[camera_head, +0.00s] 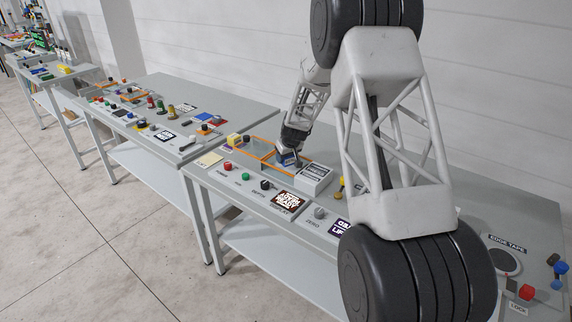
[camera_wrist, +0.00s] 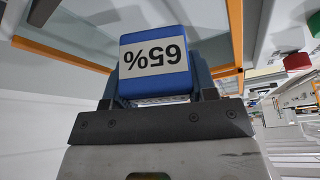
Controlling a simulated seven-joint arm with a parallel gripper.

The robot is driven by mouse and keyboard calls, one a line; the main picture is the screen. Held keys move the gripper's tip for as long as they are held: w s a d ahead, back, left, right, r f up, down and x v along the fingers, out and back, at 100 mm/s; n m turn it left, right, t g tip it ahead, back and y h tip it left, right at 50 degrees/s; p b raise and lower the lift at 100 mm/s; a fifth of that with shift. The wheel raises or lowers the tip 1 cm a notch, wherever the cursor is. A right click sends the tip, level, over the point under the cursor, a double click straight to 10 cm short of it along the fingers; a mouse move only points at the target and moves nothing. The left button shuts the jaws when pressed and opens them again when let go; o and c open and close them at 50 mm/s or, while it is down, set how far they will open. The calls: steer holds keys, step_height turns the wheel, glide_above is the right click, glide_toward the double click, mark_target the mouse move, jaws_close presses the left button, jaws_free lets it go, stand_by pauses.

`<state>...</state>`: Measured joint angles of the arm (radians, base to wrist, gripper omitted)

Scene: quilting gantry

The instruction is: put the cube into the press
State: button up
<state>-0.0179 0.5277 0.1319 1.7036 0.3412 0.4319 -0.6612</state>
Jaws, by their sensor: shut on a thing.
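A blue cube with a white label reading "65%" (camera_wrist: 154,50) is between the two fingers of my gripper (camera_wrist: 156,84). The label is upside down in the wrist view. In the head view, my gripper (camera_head: 287,152) is low over the nearer bench, at the right part of an orange-edged frame (camera_head: 262,137). The cube shows there only as a small blue patch under the fingers. The orange edging also crosses the wrist view (camera_wrist: 58,57) behind the cube. No label names the press, so I cannot tell for sure which fixture it is. Whether the cube touches anything below is unclear.
A white box (camera_head: 313,179) stands just right of my gripper. A yellow block (camera_head: 234,140) is at the frame's left. Red (camera_head: 227,163), green (camera_head: 245,177) and black (camera_head: 265,184) knobs line the bench front. More benches run off to the left.

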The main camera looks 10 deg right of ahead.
mark_target(286, 163)
steer(key=shift+f, duration=1.8)
steer(key=shift+f, duration=0.1)
steer(key=o, duration=0.9)
steer(key=v, duration=1.2)
